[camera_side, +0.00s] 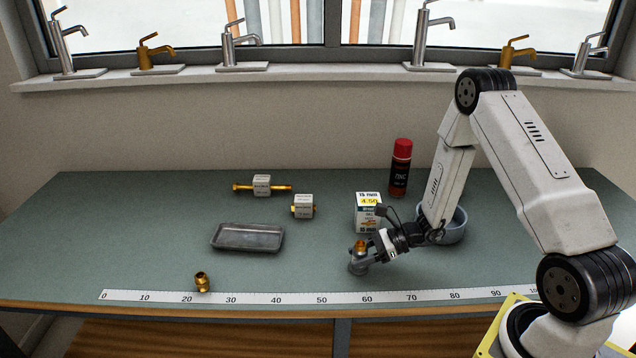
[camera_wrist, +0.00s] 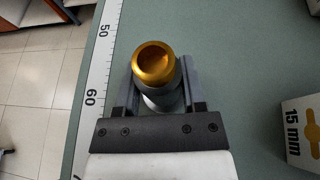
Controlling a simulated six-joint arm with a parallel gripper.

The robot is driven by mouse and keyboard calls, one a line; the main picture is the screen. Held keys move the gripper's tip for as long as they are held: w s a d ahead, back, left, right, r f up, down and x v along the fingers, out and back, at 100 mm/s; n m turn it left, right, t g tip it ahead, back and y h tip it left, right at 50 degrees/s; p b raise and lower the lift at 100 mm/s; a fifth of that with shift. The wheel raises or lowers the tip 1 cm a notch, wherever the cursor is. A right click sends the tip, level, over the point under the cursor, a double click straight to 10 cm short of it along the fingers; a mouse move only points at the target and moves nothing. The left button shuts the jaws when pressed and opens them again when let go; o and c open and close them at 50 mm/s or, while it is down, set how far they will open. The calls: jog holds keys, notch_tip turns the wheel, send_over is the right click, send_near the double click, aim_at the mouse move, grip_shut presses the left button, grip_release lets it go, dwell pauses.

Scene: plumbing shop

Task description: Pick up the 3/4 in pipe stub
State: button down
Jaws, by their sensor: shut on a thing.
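My gripper (camera_side: 361,256) is low over the front of the bench, near the 60 mark. Its two fingers are shut on a brass-topped grey piece (camera_wrist: 154,64), which also shows in the side view (camera_side: 361,245). Its round gold end has a dark hollow, and a grey cylindrical part lies below. I cannot tell whether it touches the bench, or read a size on it. A copper pipe through a labelled block (camera_side: 262,185) lies at the back, and a shorter copper piece in a similar block (camera_side: 303,206) lies nearby. Their labels are too small to read.
A brass fitting (camera_side: 202,282) stands near the ruler (camera_side: 300,296) at the front edge. A grey tray (camera_side: 247,237) lies at centre left. A 15 mm box (camera_side: 368,212), a red-capped can (camera_side: 400,168) and a grey bowl (camera_side: 456,228) stand close behind my gripper. The bench's left is clear.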

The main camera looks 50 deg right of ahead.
jog(key=shift+r, duration=0.2)
jog(key=shift+r, duration=4.85)
